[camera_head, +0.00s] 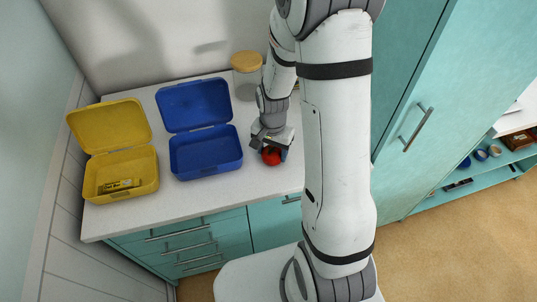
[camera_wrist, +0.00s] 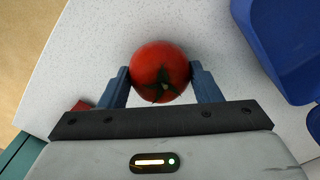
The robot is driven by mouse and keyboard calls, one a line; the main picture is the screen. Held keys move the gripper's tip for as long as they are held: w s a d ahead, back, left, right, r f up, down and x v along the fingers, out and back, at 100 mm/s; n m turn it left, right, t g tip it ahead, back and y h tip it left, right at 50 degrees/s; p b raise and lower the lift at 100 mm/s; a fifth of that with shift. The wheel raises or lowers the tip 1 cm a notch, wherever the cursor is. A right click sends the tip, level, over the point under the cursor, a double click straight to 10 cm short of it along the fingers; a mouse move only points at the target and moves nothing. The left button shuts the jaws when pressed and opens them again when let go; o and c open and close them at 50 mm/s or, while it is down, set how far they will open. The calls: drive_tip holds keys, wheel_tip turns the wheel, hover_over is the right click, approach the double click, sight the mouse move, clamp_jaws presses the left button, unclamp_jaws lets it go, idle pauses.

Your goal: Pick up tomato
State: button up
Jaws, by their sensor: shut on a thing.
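A red tomato (camera_head: 271,156) is at my gripper on the white counter, just right of the blue lunch box. In the wrist view the tomato (camera_wrist: 161,72) sits between the two blue fingers, its green stem end facing the gripper. My gripper (camera_wrist: 160,85) is shut on it, with a finger on each side. In the head view my gripper (camera_head: 270,150) points down at the counter and partly covers the tomato. I cannot tell whether the tomato touches the counter.
A jar with a wooden lid (camera_head: 247,62) stands behind. A tall teal cabinet (camera_head: 440,70) rises at the right.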

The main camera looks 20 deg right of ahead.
sight(272, 150)
drive_tip(key=shift+r, duration=0.15)
wheel_tip(272, 150, up, 9)
drive_tip(key=shift+f+b, duration=0.1)
drive_tip(key=shift+b, duration=0.65)
drive_tip(key=shift+a+r, duration=0.2)
drive_tip(key=shift+r, duration=0.15)
drive_tip(key=w+a+r+p, duration=0.1)
drive_tip(key=a+r+p, duration=0.25)
drive_tip(key=a, duration=2.15)
drive_tip(key=w+a+f+p, duration=0.1)
drive_tip(key=a+f, duration=0.2)
drive_tip(key=a, duration=2.1)
drive_tip(key=shift+a+p, duration=0.15)
drive_tip(key=shift+p, duration=0.15)
drive_tip(key=shift+f, duration=0.15)
drive_tip(key=shift+f+b, duration=1.55)
drive_tip(key=shift+f, duration=0.75)
